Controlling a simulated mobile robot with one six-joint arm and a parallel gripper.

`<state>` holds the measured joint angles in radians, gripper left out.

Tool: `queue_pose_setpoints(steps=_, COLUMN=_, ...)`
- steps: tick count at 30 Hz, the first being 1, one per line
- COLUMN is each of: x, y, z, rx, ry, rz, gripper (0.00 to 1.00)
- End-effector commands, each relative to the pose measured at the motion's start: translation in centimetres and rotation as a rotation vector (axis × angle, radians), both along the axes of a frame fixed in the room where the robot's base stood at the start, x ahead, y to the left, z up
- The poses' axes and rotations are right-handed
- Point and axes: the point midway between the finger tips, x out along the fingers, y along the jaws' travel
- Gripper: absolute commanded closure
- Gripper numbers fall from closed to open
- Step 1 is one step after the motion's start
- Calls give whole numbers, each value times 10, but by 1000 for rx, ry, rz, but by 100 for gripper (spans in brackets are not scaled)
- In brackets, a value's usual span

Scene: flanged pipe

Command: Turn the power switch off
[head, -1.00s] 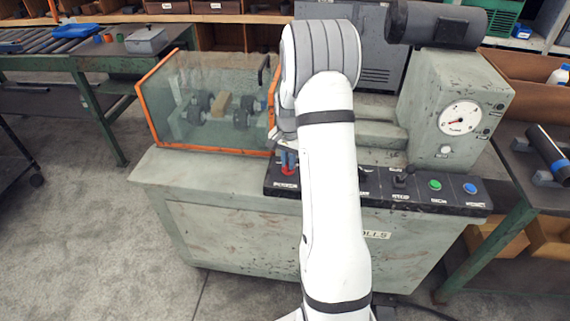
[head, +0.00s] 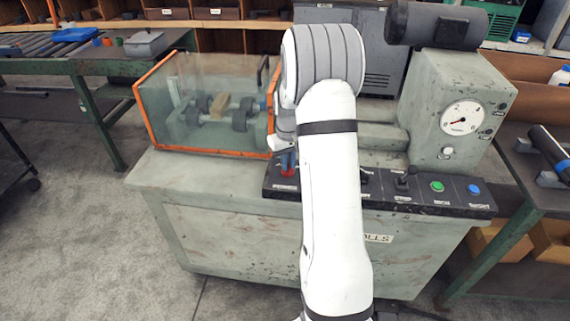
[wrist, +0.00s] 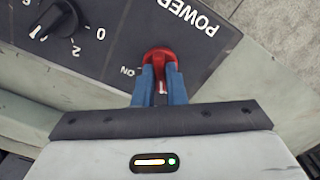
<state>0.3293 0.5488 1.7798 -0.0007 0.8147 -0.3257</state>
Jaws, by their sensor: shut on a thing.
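The red power switch (wrist: 160,56) sits on the black control panel (wrist: 125,25) beside the printed words POWER and ON in the wrist view. My gripper (wrist: 160,80) has its blue fingers shut on the red switch handle. In the head view my gripper (head: 287,162) is at the left end of the panel (head: 440,205), with the red switch (head: 287,174) showing just below the fingers. My white arm covers the middle of the panel.
A black knob (wrist: 55,20) is on the panel left of the switch. Green (head: 437,186) and blue (head: 473,189) buttons are at the panel's right. An orange-framed clear guard (head: 205,105) stands behind the switch, and a gauge (head: 462,118) stands to the right.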

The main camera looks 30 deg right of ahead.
Motion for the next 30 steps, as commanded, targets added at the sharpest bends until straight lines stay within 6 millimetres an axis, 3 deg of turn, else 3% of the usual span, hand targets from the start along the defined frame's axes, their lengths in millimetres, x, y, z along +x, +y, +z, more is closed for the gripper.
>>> queue_pose_setpoints(steps=12, x=5, y=-1, z=3, rx=-5, ry=-15, rz=185, gripper=100)
queue_pose_setpoints(steps=29, x=5, y=0, z=3, rx=-5, ry=-14, rz=211, gripper=100)
queue_pose_setpoints(steps=30, x=5, y=0, z=3, rx=-5, ry=-15, rz=211, gripper=86)
